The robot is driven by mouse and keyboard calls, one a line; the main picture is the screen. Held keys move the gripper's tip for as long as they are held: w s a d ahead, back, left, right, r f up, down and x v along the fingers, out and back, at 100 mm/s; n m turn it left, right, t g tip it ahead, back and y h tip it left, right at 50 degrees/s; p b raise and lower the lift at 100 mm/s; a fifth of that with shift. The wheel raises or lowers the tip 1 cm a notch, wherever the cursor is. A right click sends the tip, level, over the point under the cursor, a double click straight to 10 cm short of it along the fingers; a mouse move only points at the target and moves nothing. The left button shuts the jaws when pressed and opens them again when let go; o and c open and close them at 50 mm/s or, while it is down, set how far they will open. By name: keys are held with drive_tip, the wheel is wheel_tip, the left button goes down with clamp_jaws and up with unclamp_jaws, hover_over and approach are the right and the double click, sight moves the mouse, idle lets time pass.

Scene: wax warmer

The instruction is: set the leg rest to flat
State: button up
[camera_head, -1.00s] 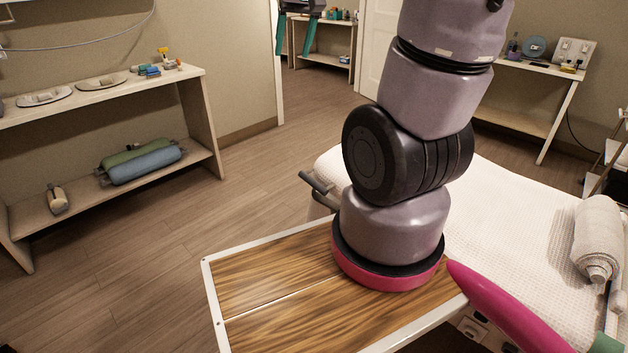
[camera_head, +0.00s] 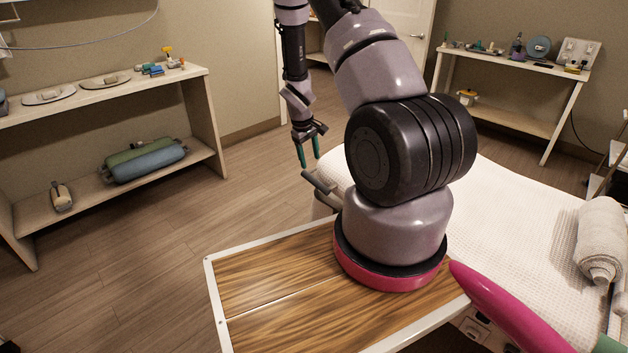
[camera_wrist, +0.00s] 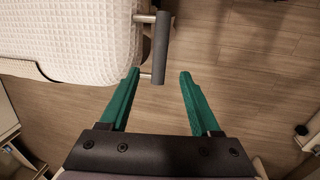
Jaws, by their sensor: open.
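The bed (camera_head: 510,215) has a white waffle cover, and its near-left corner shows at upper left in the wrist view (camera_wrist: 75,40). A dark grey bar handle (camera_head: 319,182) sticks out from that corner on thin metal rods. In the wrist view the handle (camera_wrist: 161,45) runs up and down the picture, its lower end between my fingertips. My gripper (camera_head: 310,163) is open and empty, its green fingers pointing down just above the handle. No contact is visible. My arm hides part of the bed, so the leg rest's angle is hard to judge.
A shelf unit (camera_head: 195,120) with rolled bolsters (camera_head: 145,160) stands at left. A side table (camera_head: 515,115) stands at the back right. A rolled towel (camera_head: 600,240) lies on the bed. The floor left of the handle is clear.

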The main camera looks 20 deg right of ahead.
sight(314, 179)
drive_tip(key=f, duration=0.3)
drive_tip(key=d+f, duration=0.1)
drive_tip(key=f, duration=0.2)
drive_tip(key=d+f, duration=0.1)
drive_tip(key=f, duration=0.3)
drive_tip(key=shift+w+f, duration=0.1)
drive_tip(key=shift+w, duration=0.2)
clamp_jaws()
idle(1.0)
